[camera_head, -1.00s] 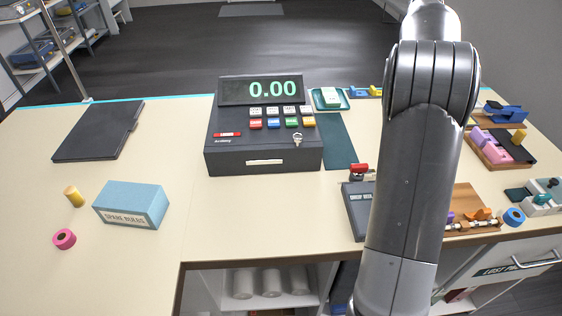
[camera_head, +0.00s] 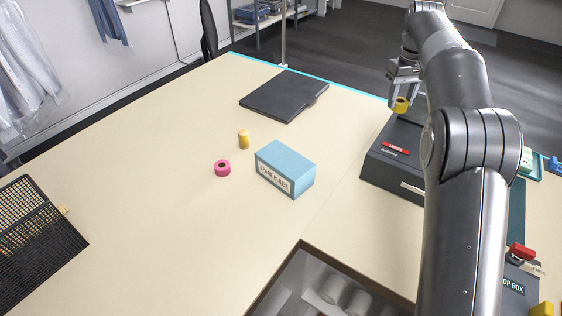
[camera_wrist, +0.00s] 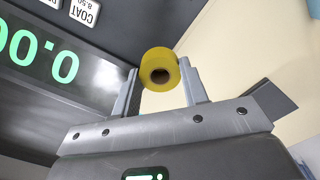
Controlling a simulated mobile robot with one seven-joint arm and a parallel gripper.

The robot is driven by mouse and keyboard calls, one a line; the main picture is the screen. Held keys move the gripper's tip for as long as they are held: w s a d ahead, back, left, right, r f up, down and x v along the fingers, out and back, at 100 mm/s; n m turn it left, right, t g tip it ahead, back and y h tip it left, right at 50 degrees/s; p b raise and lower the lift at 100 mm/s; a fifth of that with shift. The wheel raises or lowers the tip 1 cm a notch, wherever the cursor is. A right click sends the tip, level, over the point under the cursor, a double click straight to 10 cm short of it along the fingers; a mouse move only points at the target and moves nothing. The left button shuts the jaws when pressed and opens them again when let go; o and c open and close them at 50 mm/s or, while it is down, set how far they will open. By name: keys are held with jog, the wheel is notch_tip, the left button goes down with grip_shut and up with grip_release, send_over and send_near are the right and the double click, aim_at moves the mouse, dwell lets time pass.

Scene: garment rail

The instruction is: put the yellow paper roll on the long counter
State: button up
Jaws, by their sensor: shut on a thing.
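The yellow paper roll (camera_head: 400,104) is held between the fingers of my gripper (camera_head: 403,90), above the back of the dark cash register. In the wrist view the yellow roll (camera_wrist: 160,70) sits between the two fingertips (camera_wrist: 160,85), its dark core hole facing the camera. The long counter (camera_head: 150,150) is cream-coloured with a blue back edge and stretches to the left of the register. The roll is clear of the counter top.
The cash register (camera_head: 393,160) stands beneath my gripper. A pink roll (camera_head: 222,168), a yellow-tan roll (camera_head: 244,139), a blue box (camera_head: 286,168) and a black folder (camera_head: 284,95) lie on the counter. A black mesh rack (camera_head: 38,240) stands at the left.

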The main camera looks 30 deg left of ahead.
jog(key=n, duration=0.2)
send_over(328, 146)
jog(key=shift+s+f, duration=0.1)
jog(key=shift+f, duration=8)
jog(key=shift+f, duration=0.15)
jog(key=o, duration=1)
jog(key=shift+c, duration=0.2)
notch_tip(328, 146, up, 12)
